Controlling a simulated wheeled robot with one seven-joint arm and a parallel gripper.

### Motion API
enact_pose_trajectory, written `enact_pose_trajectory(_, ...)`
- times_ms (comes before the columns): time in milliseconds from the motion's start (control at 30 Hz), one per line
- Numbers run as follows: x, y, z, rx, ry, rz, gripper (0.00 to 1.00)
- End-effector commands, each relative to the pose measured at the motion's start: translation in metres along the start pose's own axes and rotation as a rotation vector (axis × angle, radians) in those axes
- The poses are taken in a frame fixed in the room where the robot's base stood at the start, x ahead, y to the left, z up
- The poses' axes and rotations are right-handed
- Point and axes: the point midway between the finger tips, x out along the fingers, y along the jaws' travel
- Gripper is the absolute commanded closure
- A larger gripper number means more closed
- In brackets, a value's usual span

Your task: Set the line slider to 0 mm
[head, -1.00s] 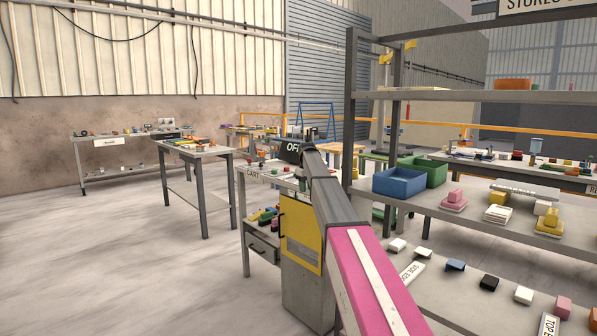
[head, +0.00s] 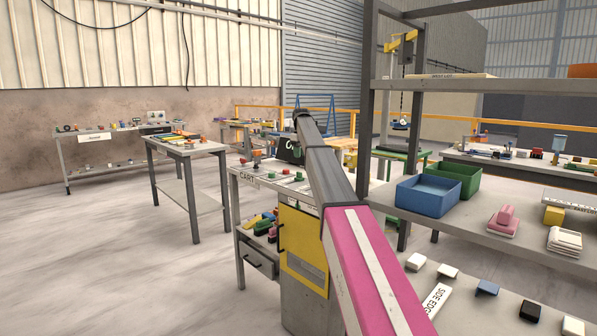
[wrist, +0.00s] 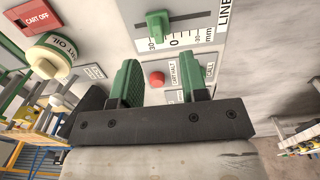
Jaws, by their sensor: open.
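The line slider shows in the wrist view as a grey panel (wrist: 195,13) with a printed mm scale, a 0 and the word LINE at its right edge. Its green knob (wrist: 157,26) sits left of the 0, near the left-hand 30 mark. My gripper (wrist: 158,80) is open and empty, with its two green-padded fingers below the panel and apart from the knob. In the head view my arm reaches over the grey cart (head: 246,177); the slider cannot be made out there.
A red button (wrist: 157,78) shows between my fingers, with small label plates around it. A red CART OFF switch (wrist: 35,17) and a round green-and-cream part (wrist: 55,52) are to the left. A grey shelf rack (head: 376,130) with bins stands right of the cart.

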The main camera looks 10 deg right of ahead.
Motion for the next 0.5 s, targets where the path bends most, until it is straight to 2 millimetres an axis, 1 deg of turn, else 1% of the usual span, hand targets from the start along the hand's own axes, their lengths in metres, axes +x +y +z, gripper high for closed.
enact_pose_trajectory(133, 0.001, 0.000, 0.000, -0.001, 0.000, 0.000, 0.60)
enact_pose_trajectory(267, 0.008, 0.000, 0.000, -0.001, 0.000, 0.000, 0.60)
enact_pose_trajectory(367, 0.019, 0.000, 0.000, -0.001, -0.001, 0.000, 0.60)
enact_pose_trajectory(500, 0.040, -0.001, 0.001, 0.000, -0.001, -0.001, 0.60)
